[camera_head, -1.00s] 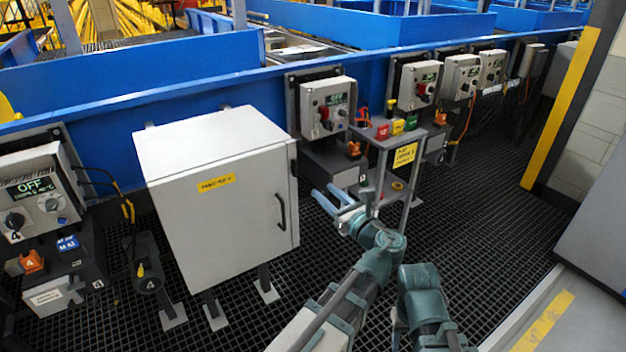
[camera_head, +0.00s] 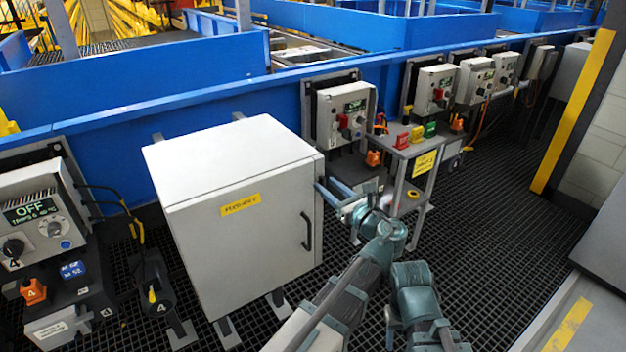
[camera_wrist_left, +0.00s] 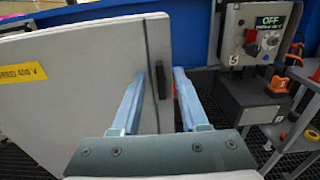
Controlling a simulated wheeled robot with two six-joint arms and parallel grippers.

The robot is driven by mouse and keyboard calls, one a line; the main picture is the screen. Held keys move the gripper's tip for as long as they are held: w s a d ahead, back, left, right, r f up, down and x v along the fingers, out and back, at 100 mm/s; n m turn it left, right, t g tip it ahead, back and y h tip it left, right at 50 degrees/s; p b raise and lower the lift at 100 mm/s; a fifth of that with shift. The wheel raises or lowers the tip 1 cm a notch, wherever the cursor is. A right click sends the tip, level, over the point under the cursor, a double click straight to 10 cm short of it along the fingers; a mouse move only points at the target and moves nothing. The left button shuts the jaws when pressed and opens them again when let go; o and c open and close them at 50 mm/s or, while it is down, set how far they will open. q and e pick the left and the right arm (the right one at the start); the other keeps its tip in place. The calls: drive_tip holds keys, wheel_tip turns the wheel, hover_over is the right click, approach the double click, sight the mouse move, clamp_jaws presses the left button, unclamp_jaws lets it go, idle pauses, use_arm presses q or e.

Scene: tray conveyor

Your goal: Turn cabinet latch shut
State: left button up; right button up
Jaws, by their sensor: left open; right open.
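The light grey cabinet (camera_head: 235,265) stands in front of the blue conveyor wall, its door with a yellow label facing me. A curved black handle (camera_head: 308,230) is near the door's right edge. My left gripper (camera_head: 334,185) is at the cabinet's right front edge, fingers open and empty. In the left wrist view, the open left gripper (camera_wrist_left: 160,74) has a small black piece (camera_wrist_left: 160,82) of the cabinet seen between its fingers; I cannot tell whether it is the latch or the handle. Contact is not visible. No right gripper fingers show.
A grey stand (camera_head: 418,150) with coloured blocks is just right of the left gripper. Control boxes (camera_head: 345,112) line the conveyor wall. An OFF control box (camera_head: 38,215) is at the left. Dark grating floor (camera_head: 500,220) is open to the right.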

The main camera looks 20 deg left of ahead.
use_arm(q)
drive_tip(key=shift+w+a, duration=0.25)
use_arm(e)
drive_tip(key=shift+w+a, duration=0.1)
drive_tip(key=shift+a, duration=0.2)
use_arm(q)
clamp_jaws()
